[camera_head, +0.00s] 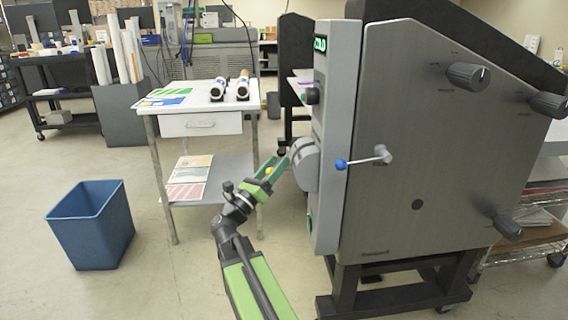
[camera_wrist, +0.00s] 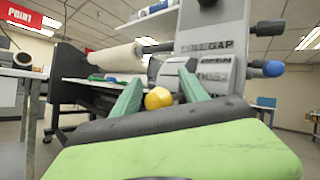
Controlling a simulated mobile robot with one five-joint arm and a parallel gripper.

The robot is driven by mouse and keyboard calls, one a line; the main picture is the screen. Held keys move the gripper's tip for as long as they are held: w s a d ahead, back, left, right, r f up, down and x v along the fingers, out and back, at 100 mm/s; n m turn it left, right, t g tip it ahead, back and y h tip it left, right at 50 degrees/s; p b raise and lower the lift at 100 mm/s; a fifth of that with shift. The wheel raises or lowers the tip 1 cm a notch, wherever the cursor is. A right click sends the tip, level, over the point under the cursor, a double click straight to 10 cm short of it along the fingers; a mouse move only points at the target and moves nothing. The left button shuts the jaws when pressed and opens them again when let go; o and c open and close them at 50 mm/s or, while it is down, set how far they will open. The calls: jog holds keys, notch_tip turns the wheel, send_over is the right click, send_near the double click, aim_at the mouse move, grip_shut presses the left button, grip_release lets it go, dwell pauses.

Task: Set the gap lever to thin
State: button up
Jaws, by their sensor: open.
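The laminator (camera_head: 430,150) stands at the right with a grey rounded gap housing (camera_head: 305,165) on its front edge. In the wrist view a "ROLL GAP" label (camera_wrist: 212,47) sits above this housing (camera_wrist: 222,82), whose smaller words are too blurred to read surely. A yellow knob (camera_wrist: 158,98), seemingly the gap lever's end, shows between my green fingers; it also shows in the head view (camera_head: 268,171). My gripper (camera_head: 277,162) is open at the front of the housing, its fingers (camera_wrist: 160,82) on either side of the knob. Contact cannot be told. The lever's shaft is hidden.
A crank with a blue knob (camera_head: 341,164) sticks out from the laminator's side, near the housing. Dark side knobs (camera_head: 468,76) are farther right. A white table (camera_head: 200,102) with rolls stands behind my gripper. A blue bin (camera_head: 90,225) is at the left, with open floor around it.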

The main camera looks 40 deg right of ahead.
jog(key=b+v, duration=0.8)
jog(key=v, duration=0.9)
jog(key=shift+a, duration=0.2)
